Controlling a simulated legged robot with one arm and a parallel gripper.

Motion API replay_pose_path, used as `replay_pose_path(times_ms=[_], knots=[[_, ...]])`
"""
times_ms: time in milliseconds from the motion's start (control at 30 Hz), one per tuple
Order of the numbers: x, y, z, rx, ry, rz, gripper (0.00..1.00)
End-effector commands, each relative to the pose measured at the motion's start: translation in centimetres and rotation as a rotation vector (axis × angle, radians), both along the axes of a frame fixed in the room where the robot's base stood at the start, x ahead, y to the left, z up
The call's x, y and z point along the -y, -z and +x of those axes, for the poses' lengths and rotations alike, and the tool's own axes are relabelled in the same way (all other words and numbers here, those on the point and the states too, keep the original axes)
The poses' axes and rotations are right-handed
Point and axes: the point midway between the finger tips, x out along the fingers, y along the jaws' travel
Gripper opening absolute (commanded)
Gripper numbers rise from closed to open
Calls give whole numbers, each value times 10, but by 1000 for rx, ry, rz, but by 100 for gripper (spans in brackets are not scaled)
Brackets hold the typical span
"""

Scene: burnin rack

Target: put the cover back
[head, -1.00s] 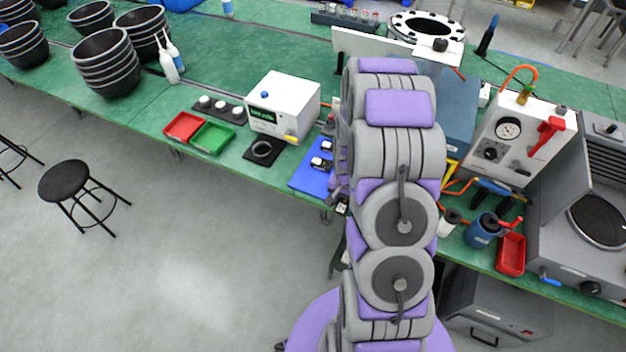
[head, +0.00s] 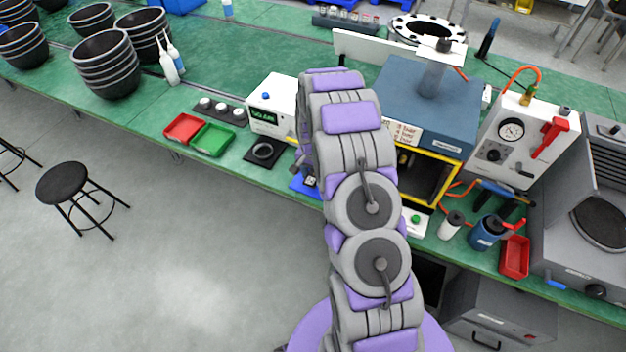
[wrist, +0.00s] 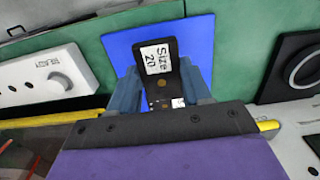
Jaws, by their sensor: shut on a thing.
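My gripper (wrist: 161,90) is shut on a black piece (wrist: 157,78) with a white label reading "Size 20". The piece stands up between the two blue-grey fingers, in front of the blue mat (wrist: 203,50). A small metallic part with a white patch (wrist: 178,103) shows low between the fingers. I cannot tell whether the black piece touches the mat, or whether it is the cover.
Right of my arm stands a blue box (head: 428,95) with a yellow-framed open front. Left are a white instrument (head: 273,107), a black ring fixture (head: 263,152), green (head: 212,140) and red (head: 183,128) trays. A gauge panel (head: 515,140) stands right. The floor at left is open around a stool (head: 62,182).

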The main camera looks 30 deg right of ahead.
Motion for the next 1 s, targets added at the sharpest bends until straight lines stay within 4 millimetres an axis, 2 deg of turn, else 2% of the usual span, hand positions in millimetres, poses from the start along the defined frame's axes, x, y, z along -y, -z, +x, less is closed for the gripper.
replay_pose_path(times_ms=[233,567,600,833,1000], knots=[[2,36,1,0,0,3,18],[2,37,1,2,0,2,18],[2,37,1,2,0,2,52],[1,36,1,2,0,1,73],[2,37,1,2,0,2,73]])
